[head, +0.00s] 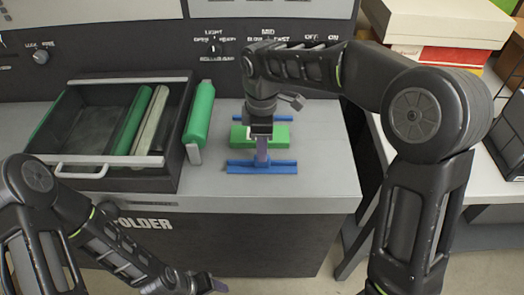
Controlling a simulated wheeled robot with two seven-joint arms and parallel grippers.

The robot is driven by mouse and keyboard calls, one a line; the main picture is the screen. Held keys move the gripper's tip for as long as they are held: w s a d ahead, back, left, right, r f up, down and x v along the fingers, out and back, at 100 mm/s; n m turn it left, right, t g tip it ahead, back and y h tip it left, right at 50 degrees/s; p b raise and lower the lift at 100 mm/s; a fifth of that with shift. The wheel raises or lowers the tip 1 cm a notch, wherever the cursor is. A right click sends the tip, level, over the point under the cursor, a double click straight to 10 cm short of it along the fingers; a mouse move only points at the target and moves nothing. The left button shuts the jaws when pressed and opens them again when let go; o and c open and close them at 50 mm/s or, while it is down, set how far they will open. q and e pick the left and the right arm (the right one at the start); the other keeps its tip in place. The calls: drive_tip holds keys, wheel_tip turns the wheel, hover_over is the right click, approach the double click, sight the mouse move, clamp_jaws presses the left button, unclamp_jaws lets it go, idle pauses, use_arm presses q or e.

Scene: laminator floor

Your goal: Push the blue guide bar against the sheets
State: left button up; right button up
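The near blue guide bar (284,168) lies on the grey machine top, in front of a green stack of sheets (280,134). A strip of grey surface shows between the bar and the green stack. A second blue bar (283,118) lies behind the stack. My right gripper (262,160) points down with its purplish fingertips at the middle of the near bar. Its fingers hide that part, and I cannot tell whether they grip it. My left gripper (217,287) is low at the bottom edge, away from the bars; its finger opening is unclear.
An open black drawer tray (98,176) with green and pale rollers stands on the left. A green roller (199,115) lies between it and the bars. A control panel (150,52) rises behind. A white side table (400,150) holds boxes at right.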

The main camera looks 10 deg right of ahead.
drive_tip(key=shift+f, duration=1.5)
drive_tip(key=shift+c, duration=0.5)
clamp_jaws()
